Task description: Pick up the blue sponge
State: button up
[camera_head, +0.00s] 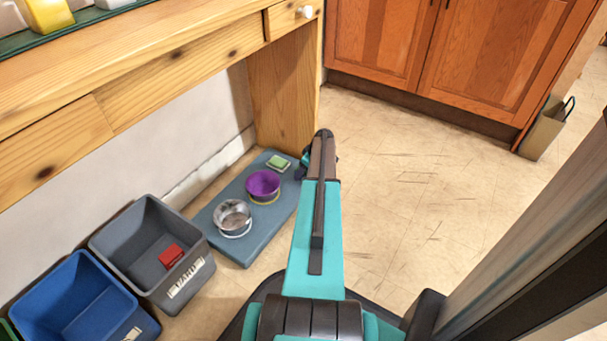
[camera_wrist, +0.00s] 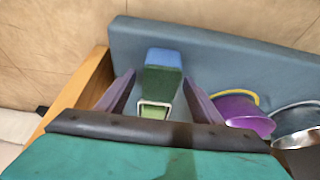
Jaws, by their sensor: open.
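The blue sponge (camera_wrist: 164,58) shows in the wrist view as a block with a blue face and a dark green side. It is by the small green piece with a pale rim (camera_wrist: 153,110); I cannot tell whether they touch. My gripper (camera_wrist: 160,77) is open, one finger on each side of the block, with a gap to both. In the head view my gripper (camera_head: 303,168) is low by the mat's far right corner, partly hidden by my arm. A small green piece (camera_head: 278,163) lies to its left; no blue face is clear there.
The blue-grey mat (camera_head: 218,207) also holds a purple bowl (camera_head: 263,184) and a metal bowl (camera_head: 232,216). A grey bin (camera_head: 130,250) with a red block (camera_head: 171,256) and a blue bin (camera_head: 70,300) stand left. A wooden table leg (camera_head: 288,90) rises behind.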

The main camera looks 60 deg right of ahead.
jog(key=shift+c, duration=0.2)
jog(key=c, duration=1.1)
jog(key=shift+o, duration=0.2)
jog(key=shift+r, duration=0.1)
jog(key=shift+r+p, duration=0.55)
jog(key=shift+r, duration=0.2)
jog(key=shift+s+a+r+p, duration=0.2)
jog(key=shift+r+p, duration=0.2)
jog(key=shift+r, duration=0.15)
jog(key=shift+s+a+r+p, duration=0.1)
jog(key=shift+s+r+p, duration=0.05)
jog(key=shift+r+p, duration=0.35)
jog(key=s+a+r+p, duration=0.1)
jog(key=s+a+p, duration=0.3)
jog(key=s+a, duration=0.5)
jog(key=s, duration=0.3)
jog(key=shift+s+r, duration=0.1)
